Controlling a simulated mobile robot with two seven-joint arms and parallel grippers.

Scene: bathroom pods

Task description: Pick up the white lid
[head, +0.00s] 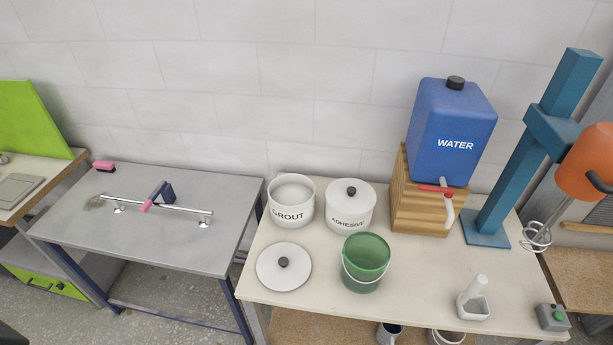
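A round white lid (284,266) with a black knob lies flat on the light table, near its front left corner. The white GROUT pot (291,203) stands open behind it, with pale contents showing. The white ADHESIVE pot (350,208) to the right has its own white lid on, also with a black knob. Neither of my grippers shows in the head view.
A green bucket (366,262) stands right of the loose lid. A blue WATER tank (452,132) sits on a wooden block (423,201). A teal mixer stand (520,160) is at right. A grey table (165,245) with a chrome rail (172,208) is at left.

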